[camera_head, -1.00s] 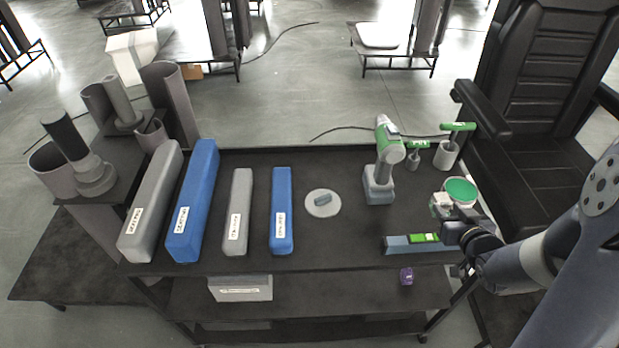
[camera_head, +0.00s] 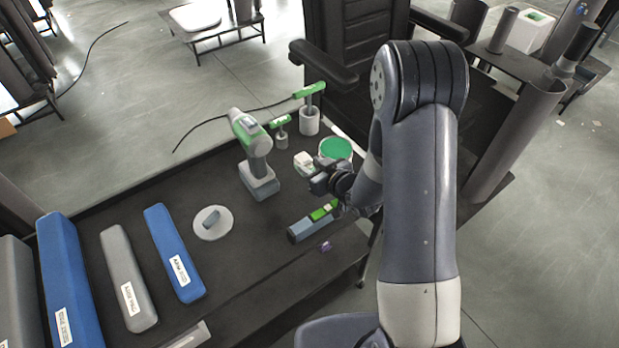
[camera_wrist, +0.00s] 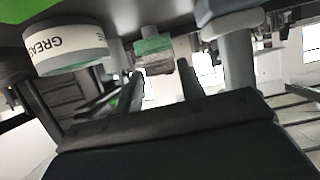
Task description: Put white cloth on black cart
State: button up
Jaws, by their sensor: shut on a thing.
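The black cart (camera_head: 212,180) runs from the lower left to the middle of the head view, with its dark top in sight. My gripper (camera_head: 312,172) is over its right end, close beside the green-lidded grease tin (camera_head: 336,149). It is shut on a small white folded thing, which I take for the white cloth (camera_head: 303,160). I cannot tell whether the cloth touches the cart top. In the wrist view the scene is upside down, with the tin (camera_wrist: 68,50) at the top left; I cannot make out the cloth there.
A black chair (camera_head: 350,50) stands behind. Bare top shows left of the drill.

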jog(key=shift+f+p, duration=0.35)
jog(key=shift+f, duration=2.25)
jog(key=shift+f, duration=0.15)
jog(key=o, duration=0.9)
jog(key=shift+r, duration=0.2)
jog(key=b+v, duration=0.2)
jog(key=v, duration=1)
